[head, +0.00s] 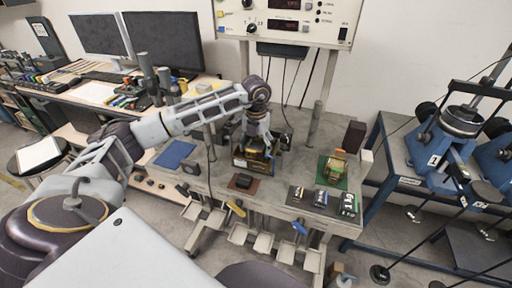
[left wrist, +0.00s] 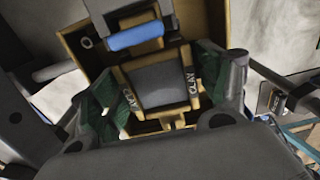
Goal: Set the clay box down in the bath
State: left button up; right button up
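The clay box (left wrist: 160,85), a grey block in a brass-coloured frame with CLAY lettering on both sides, is between the green-padded fingers of my left gripper (left wrist: 165,95). Both pads appear to press its sides. In the head view my left gripper (head: 257,143) points down over the bath (head: 240,162), a dark box with tan edges on the bench. Tan bath walls (left wrist: 72,45) also show around the clay box in the left wrist view. I cannot tell whether the clay box touches the bath floor. My right gripper is not in view.
A brass-coloured box (head: 335,168) stands on a green mat at the right. Small weights lie on a dark mat (head: 300,197) near the front edge. A brown mat with a dark block (head: 243,182) lies in front of the bath. A post (head: 315,122) rises behind.

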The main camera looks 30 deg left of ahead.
pick_arm(q)
jog(key=shift+o, duration=0.2)
jog(key=shift+f, duration=0.15)
notch_tip(320, 180, up, 12)
dwell(0.8)
dwell(1.2)
